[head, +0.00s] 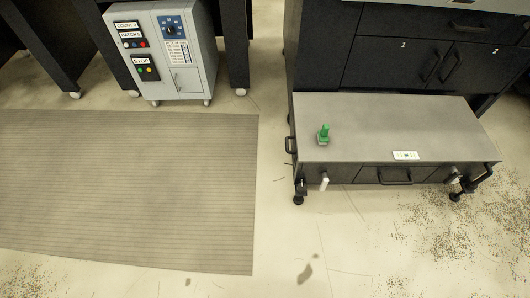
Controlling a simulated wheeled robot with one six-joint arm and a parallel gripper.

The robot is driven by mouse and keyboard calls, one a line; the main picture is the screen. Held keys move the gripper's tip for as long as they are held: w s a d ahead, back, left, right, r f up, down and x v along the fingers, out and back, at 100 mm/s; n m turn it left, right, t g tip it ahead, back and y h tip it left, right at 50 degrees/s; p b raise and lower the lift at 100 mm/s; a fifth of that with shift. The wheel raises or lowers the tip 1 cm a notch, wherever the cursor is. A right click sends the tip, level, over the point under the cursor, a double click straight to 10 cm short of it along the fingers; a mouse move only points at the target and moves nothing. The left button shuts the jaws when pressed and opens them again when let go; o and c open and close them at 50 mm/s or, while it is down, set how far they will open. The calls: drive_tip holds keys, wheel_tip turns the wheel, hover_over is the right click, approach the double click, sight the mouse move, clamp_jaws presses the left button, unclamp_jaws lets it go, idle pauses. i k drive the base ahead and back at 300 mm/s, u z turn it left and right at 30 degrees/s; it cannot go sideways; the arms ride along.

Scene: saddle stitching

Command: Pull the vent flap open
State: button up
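No part is clearly marked as the vent flap. A dark front panel with a bar handle (395,178) sits on the low grey-topped unit (430,125) at the right; it looks closed, and I cannot tell whether it is the flap. A small door with a handle (186,79) on the light grey control cabinet (211,55) also looks closed. My gripper is not in view.
A green knob (324,131) stands on the low unit's top. Dark cupboards (395,62) rise behind it. A ribbed grey mat (130,190) covers the left floor. Scraps (440,240) litter the right floor. Mostly open floor (330,230) lies in front of the unit.

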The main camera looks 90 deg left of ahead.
sight(290, 152)
drive_tip(key=z, duration=0.05)
drive_tip(key=k, duration=0.55)
drive_tip(key=u, duration=1.45)
drive_tip(key=k, duration=0.6)
drive_tip(key=u, duration=1)
drive_tip(key=i, duration=0.5)
